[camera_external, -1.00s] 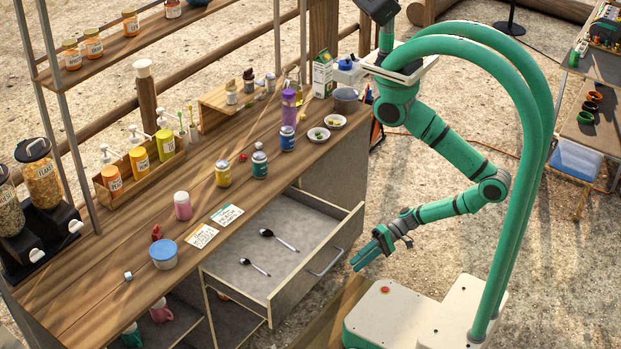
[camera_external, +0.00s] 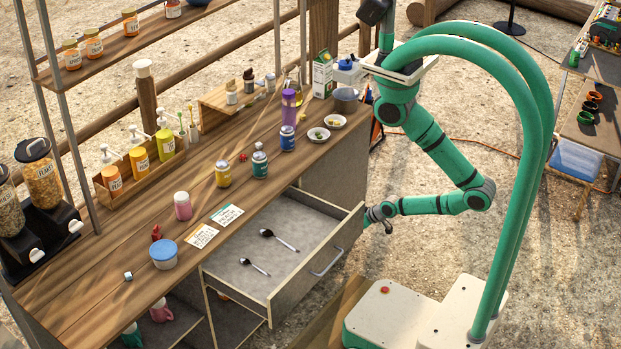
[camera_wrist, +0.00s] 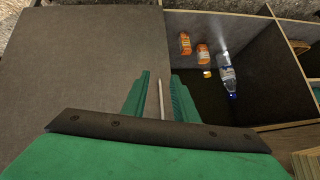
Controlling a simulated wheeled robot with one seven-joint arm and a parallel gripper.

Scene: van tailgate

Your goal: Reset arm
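My green arm reaches left across the picture in the external view. My gripper (camera_external: 376,216) is beside the right corner of the pulled-out drawer (camera_external: 308,215); its fingers are hard to make out there. In the wrist view my gripper (camera_wrist: 160,92) shows two green fingers standing apart. A thin pale bar (camera_wrist: 161,97) appears in the gap between them; I cannot tell whether it lies between the fingers or beyond them. No held object is evident.
Two dark spoons (camera_external: 280,240) lie in the open drawer. The wooden counter (camera_external: 130,300) carries jars, bowls and cards. The wrist view shows a compartment with bottles (camera_wrist: 228,75) at right and a flat grey panel (camera_wrist: 80,60) at left. Open ground lies right of the drawer.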

